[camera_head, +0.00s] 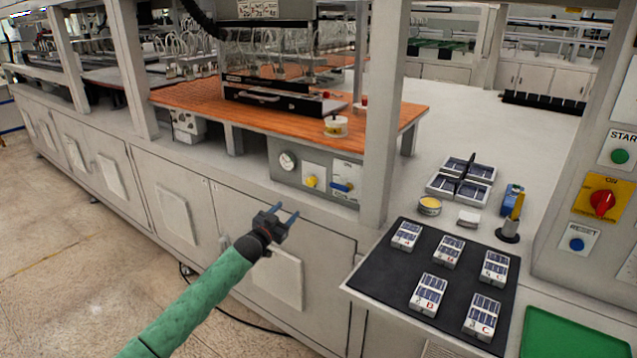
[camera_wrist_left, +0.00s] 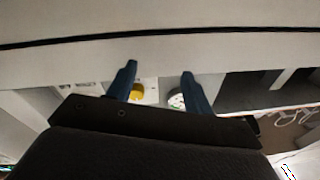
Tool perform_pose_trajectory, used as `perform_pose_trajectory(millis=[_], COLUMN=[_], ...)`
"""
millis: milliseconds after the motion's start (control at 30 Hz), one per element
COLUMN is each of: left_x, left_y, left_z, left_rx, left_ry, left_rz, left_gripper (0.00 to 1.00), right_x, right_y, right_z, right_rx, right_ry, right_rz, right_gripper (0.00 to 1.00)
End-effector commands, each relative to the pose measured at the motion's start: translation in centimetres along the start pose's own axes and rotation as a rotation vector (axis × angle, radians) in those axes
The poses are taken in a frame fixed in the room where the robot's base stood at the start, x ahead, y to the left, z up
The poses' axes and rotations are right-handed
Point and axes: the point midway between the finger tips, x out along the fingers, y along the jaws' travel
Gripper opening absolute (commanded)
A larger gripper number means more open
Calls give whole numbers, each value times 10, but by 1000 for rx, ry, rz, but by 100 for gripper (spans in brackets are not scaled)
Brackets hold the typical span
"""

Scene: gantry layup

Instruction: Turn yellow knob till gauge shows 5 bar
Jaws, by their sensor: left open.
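The yellow knob (camera_head: 312,181) sits on a small white plate on the grey control panel (camera_head: 274,162) under the orange-topped bench. The round white gauge (camera_head: 288,161) is to its left; its reading is too small to tell. My left gripper (camera_head: 286,214) is open and empty, in front of the cabinet, below and left of the knob in the picture, apart from it. In the left wrist view the fingers (camera_wrist_left: 158,72) point up, with the yellow knob (camera_wrist_left: 137,92) and the gauge (camera_wrist_left: 176,99) showing between them, partly hidden. My right gripper is not in view.
A blue-handled valve (camera_head: 343,187) is right of the knob. A white post (camera_head: 383,110) stands right of the panel. A black mat (camera_head: 387,262) with several labelled blocks lies on the right counter. Free floor lies at left.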

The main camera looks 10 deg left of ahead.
Motion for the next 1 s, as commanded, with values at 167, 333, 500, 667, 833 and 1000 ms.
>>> perform_pose_trajectory(millis=[167, 333, 500, 667, 833, 1000], left_x=[-5, -11, -6, 13, 38, 53], left_y=[10, 16, 18, 19, 22, 23], left_z=[-33, -54, -60, -68, -77, -80], left_rx=[-70, -117, -144, -143, -143, -142], left_ry=[205, 315, 326, 326, 325, 323], left_rz=[70, 117, 126, 125, 125, 124], left_gripper=[51, 51, 51, 51, 51, 51], right_x=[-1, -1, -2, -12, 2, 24], right_y=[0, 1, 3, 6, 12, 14], right_z=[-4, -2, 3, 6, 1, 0], right_rx=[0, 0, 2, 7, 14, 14], right_ry=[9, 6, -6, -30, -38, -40], right_rz=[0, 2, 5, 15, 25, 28], right_gripper=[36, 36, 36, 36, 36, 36])
